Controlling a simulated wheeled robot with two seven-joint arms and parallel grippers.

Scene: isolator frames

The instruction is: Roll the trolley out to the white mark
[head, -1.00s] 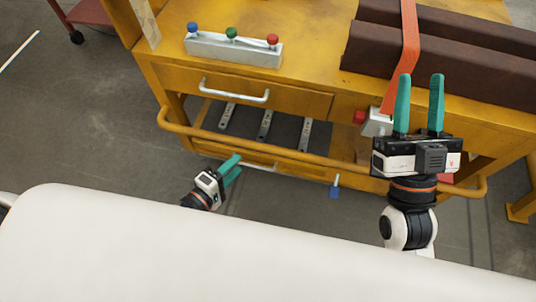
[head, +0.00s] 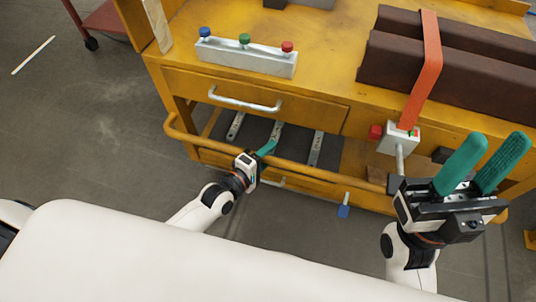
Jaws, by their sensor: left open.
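The yellow trolley (head: 330,75) fills the upper middle and right of the head view. A yellow tubular rail (head: 190,137) runs along its near side. A white mark (head: 33,55) lies on the grey floor at the far left, apart from the trolley. My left gripper (head: 265,150) is open at the rail, its teal fingers overlapping it in view; I cannot tell whether they touch it. My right gripper (head: 492,160) is open and empty, fingers pointing up, in front of the trolley's right part. It hides part of the rail there.
Brown beams (head: 460,65) lie on the trolley under an orange strap (head: 428,60). A grey block with coloured knobs (head: 245,60) stands on its top. A white box (head: 398,138) with a lever is at its front. A red cart (head: 105,20) stands behind left. The left floor is clear.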

